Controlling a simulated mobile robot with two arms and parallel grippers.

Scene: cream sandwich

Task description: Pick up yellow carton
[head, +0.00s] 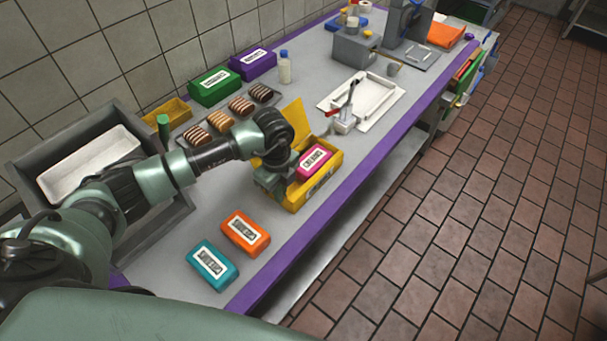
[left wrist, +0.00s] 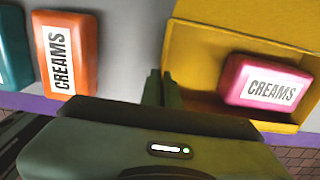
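The yellow carton (head: 297,202) stands open on the grey counter near its purple front edge, with a flap raised at the back. A pink pack labelled CREAMS (head: 314,161) lies inside it. My left gripper (head: 276,178) is at the carton's left side, pointing down. In the left wrist view the two dark fingers (left wrist: 162,90) are close together at the left wall of the carton (left wrist: 210,50), which seems pinched between them. The pink pack (left wrist: 268,83) is to their right, apart from them. My right gripper is not in view.
An orange pack (head: 246,234) and a teal pack (head: 213,264) lie left of the carton.

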